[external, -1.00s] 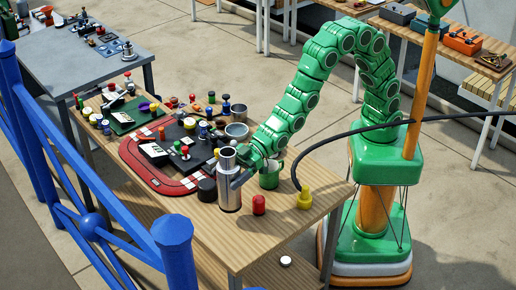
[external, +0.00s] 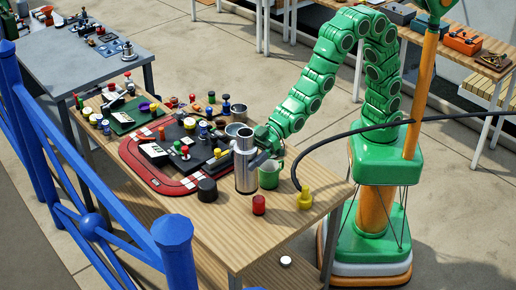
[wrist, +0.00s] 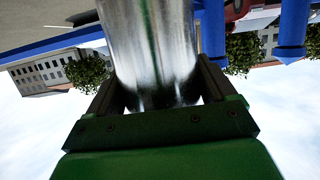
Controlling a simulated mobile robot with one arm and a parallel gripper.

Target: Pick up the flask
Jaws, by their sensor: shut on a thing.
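The flask (external: 245,172) is a tall shiny silver cylinder, upright near the front of the wooden table (external: 225,235). My gripper (external: 257,160) is shut on it from the right side. In the wrist view the flask (wrist: 150,45) fills the space between the two dark fingers of my gripper (wrist: 155,90). The flask appears raised off the tabletop, though the exact gap beneath it is hard to tell.
A green mug (external: 269,176) stands close right of the flask. A black cylinder (external: 207,190), a red piece (external: 259,204) and a yellow piece (external: 304,199) stand nearby. Several small items crowd the red-edged black mat (external: 140,164). A blue railing (external: 176,260) runs along the left.

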